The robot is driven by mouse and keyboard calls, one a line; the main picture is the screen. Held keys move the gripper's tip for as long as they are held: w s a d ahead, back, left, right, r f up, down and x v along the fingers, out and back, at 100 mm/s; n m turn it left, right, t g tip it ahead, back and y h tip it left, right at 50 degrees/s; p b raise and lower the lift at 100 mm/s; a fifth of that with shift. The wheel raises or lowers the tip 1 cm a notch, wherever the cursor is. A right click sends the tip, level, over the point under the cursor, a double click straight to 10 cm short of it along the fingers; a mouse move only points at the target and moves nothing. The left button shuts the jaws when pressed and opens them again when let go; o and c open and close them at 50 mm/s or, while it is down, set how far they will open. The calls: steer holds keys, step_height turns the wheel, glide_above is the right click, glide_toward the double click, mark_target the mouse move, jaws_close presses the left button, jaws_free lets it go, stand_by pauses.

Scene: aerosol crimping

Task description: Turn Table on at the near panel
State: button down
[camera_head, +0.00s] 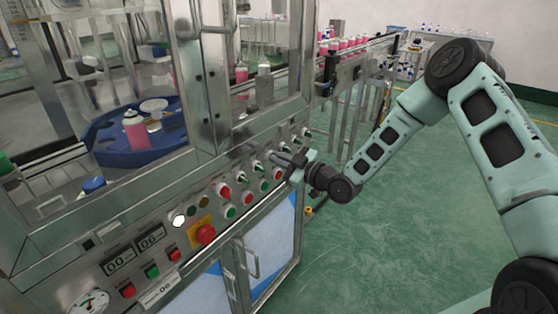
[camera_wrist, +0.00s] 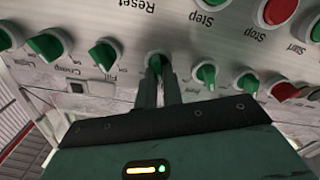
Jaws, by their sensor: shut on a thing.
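The near panel (camera_head: 215,208) is a sloped metal face with knobs, buttons and printed labels, seen upside down in the wrist view. My gripper (camera_head: 284,158) is at the panel's far right part. In the wrist view my gripper (camera_wrist: 161,72) has its dark fingers close together on a green selector knob (camera_wrist: 157,57) in the row of knobs. The fingers cover part of that knob, and its label cannot be read. A label reading "Table" is not legible in either view. Green knobs stand on both sides, one at left (camera_wrist: 103,54) and one at right (camera_wrist: 206,74).
A red stop button (camera_wrist: 278,10) and other labelled buttons sit near the row. A red emergency button on a yellow plate (camera_head: 205,234) lies along the panel. A blue turntable (camera_head: 140,155) with a pink bottle is behind the machine frame.

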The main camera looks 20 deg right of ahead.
steer(key=m, duration=0.3)
steer(key=m+b, duration=0.1)
steer(key=m, duration=0.3)
steer(key=m+b, duration=0.1)
steer(key=m, duration=0.2)
steer(key=shift+w+d+f+m, duration=0.1)
steer(key=shift+w+d+m, duration=0.1)
steer(key=shift+d+m, duration=0.2)
stand_by(0.4)
steer(key=c, duration=1.5)
jaws_free()
steer(key=shift+c, duration=0.2)
steer(key=b+v, duration=0.1)
steer(key=v, duration=1.6)
steer(key=shift+s+d, duration=0.15)
